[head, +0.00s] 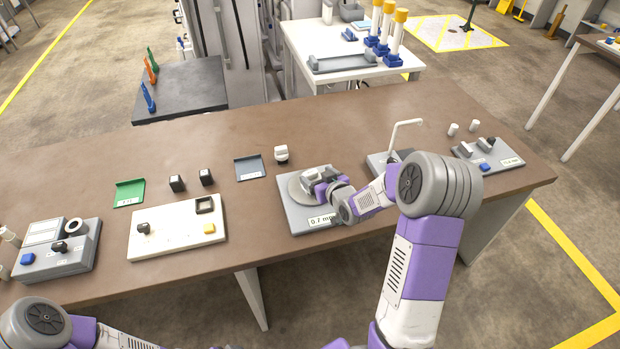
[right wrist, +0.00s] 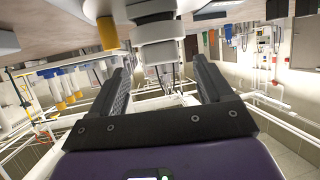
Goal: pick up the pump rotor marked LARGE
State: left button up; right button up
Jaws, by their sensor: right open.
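A white, knob-like piece with a dark band (head: 281,153) stands on the brown table beside a small grey tray. It may be a pump rotor, but I cannot read the word LARGE on anything. My right gripper (head: 312,180) is low over a grey plate with a round disc (head: 290,205), labelled about 0.7. In the right wrist view my right gripper (right wrist: 160,88) is open. A white and grey round piece (right wrist: 160,42) shows between and beyond its fingers; I cannot tell whether they touch it. My left gripper is out of view; only part of that arm shows at lower left.
Two dark blocks (head: 206,177) stand behind a cream panel (head: 150,235). A green tray (head: 130,192) and a grey tray (head: 250,168) lie flat. A white hooked post (head: 392,135) stands right of the gripper. Bare table lies along the back edge.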

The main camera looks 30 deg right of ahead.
aim_at(312, 174)
jog(key=x, duration=0.4)
jog(key=shift+w+a+f, duration=0.15)
jog(key=shift+w+f, duration=0.05)
jog(key=shift+w, duration=0.05)
jog(key=shift+c, duration=0.3)
jog(key=c, duration=1.2)
